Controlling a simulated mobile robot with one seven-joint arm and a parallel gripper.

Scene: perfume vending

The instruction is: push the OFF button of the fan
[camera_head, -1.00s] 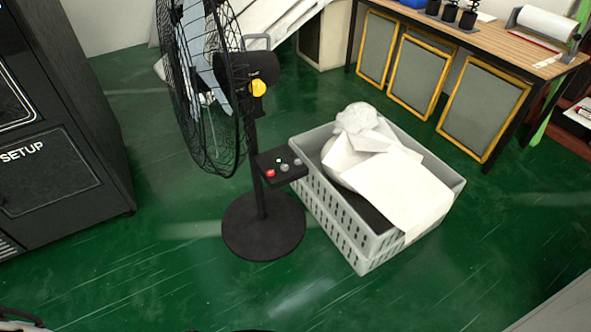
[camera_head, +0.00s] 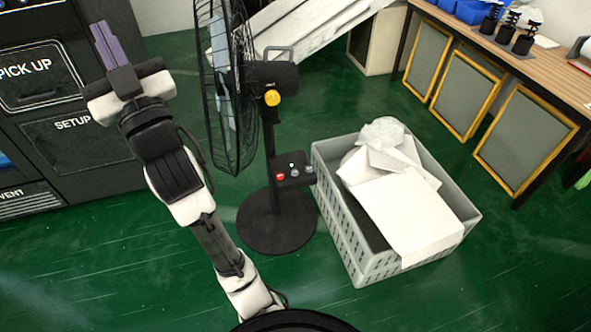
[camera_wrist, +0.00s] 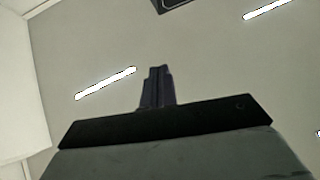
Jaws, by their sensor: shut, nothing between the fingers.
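The fan (camera_head: 240,90) is black, with a round wire cage on a stand with a round base (camera_head: 277,232). A small dark control box (camera_head: 291,173) juts from its pole. On the box are a red button (camera_head: 280,177), grey buttons (camera_head: 294,173) and a small pale light. No label is readable, so I cannot tell which button is OFF. My gripper (camera_head: 101,36) is raised at upper left, left of the fan and well apart from the control box. Its purple fingers are shut and empty. The wrist view shows the fingers (camera_wrist: 158,84) pointing towards the ceiling.
A grey crate (camera_head: 338,232) with white paper stands right of the fan. A black machine (camera_head: 85,150) marked "PICK UP" and "SETUP" is at left. A wooden table (camera_head: 540,70) and yellow-framed panels (camera_head: 525,135) are at right. Green floor (camera_head: 120,270) is clear in front.

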